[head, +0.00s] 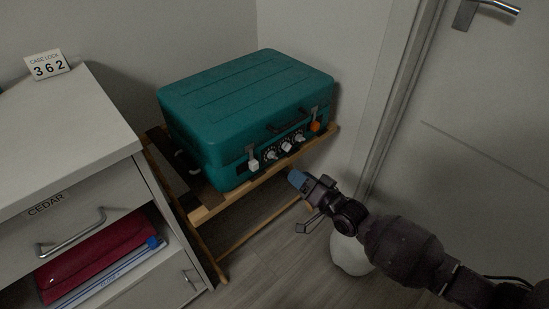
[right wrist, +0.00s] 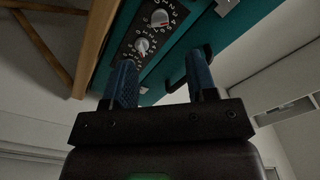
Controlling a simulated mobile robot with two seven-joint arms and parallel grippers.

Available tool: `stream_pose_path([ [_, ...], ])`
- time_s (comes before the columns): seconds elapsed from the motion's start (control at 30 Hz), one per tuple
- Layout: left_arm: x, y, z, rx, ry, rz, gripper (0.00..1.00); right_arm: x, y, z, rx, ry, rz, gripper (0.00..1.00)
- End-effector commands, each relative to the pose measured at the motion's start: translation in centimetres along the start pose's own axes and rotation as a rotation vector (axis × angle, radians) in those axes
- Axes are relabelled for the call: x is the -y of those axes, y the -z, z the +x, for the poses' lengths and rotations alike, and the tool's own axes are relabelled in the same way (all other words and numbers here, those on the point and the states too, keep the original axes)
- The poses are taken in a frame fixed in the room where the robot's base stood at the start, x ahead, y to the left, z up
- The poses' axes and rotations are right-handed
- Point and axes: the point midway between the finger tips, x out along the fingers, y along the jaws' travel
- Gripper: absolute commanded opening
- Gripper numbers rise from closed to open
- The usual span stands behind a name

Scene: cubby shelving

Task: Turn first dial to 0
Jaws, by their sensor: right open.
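A teal case (head: 245,105) lies on a wooden rack, its front toward me. My left gripper is out of view.
A card reading "CASE LOCK 362" (head: 48,65) stands on the grey cabinet (head: 70,120) at left. The wooden rack (head: 205,213) is below; a door (head: 480,130) is at right.

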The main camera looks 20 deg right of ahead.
Motion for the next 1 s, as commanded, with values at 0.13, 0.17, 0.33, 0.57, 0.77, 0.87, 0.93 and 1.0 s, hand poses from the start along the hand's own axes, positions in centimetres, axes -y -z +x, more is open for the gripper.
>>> stream_pose_path([
  [0.13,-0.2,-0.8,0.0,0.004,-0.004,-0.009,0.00,-0.1,-0.2,1.9,0.001,-0.001,0.001,0.52],
  [0.17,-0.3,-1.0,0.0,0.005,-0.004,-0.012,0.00,-0.2,-0.3,2.4,0.001,-0.001,0.001,0.52],
  [0.33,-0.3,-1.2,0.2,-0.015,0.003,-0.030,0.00,-0.2,-0.3,5.0,0.002,-0.002,0.000,0.52],
  [0.57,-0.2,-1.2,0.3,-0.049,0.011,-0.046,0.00,-0.2,-0.3,8.1,0.003,-0.003,-0.001,0.52],
  [0.77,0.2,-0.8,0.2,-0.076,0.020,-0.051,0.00,-0.1,-0.2,9.6,0.002,-0.002,-0.001,0.52],
  [0.87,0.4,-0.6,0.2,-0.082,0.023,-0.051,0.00,-0.1,-0.1,9.8,0.002,-0.002,-0.002,0.52],
  [0.93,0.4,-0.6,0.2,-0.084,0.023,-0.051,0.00,0.0,-0.1,9.9,0.002,-0.002,-0.002,0.52],
  [1.0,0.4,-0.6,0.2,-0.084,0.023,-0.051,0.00,0.0,-0.1,9.9,0.001,-0.001,-0.002,0.52],
])
